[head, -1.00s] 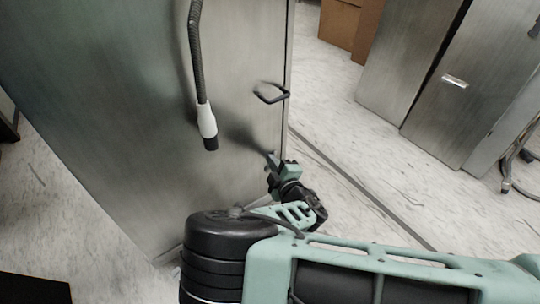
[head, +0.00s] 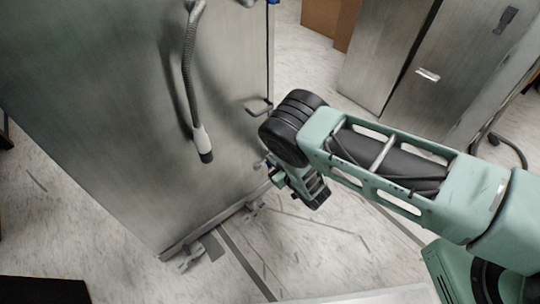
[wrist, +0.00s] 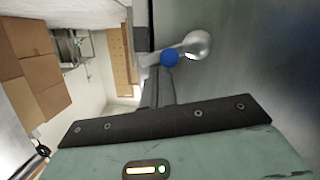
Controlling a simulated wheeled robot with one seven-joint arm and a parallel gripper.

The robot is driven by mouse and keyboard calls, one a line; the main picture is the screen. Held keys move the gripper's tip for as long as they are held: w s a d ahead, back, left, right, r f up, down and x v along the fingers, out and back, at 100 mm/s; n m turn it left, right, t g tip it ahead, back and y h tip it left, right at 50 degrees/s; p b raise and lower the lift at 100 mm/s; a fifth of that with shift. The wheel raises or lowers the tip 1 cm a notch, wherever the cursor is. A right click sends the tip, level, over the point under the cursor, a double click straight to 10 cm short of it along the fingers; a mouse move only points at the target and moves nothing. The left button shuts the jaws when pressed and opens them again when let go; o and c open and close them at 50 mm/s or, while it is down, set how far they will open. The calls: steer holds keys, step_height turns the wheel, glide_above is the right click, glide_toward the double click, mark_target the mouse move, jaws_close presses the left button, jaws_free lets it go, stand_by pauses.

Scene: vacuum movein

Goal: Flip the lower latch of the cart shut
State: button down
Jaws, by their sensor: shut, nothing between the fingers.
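The cart (head: 130,110) is a tall brushed-metal cabinet at the left of the head view. Its lower latch (wrist: 196,46) shows in the wrist view as a silver lever with a round pivot and a blue knob (wrist: 169,57). In the head view the latch is mostly hidden by my arm, low on the cart's right edge.
A grey hose (head: 190,75) with a white and black end hangs on the cart's front. Metal cabinets (head: 420,60) and cardboard boxes (head: 325,17) stand behind. Pale floor lies open between.

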steer(key=shift+w+d+f+m+y+p, duration=0.2)
steer(key=shift+f+m, duration=0.1)
steer(key=shift+m, duration=0.2)
steer(key=shift+w+d+f+m+y+p, duration=0.15)
steer(key=shift+f+m+p, duration=0.1)
steer(key=shift+m, duration=0.25)
steer(key=shift+s+f+g, duration=0.1)
steer(key=shift+g, duration=0.2)
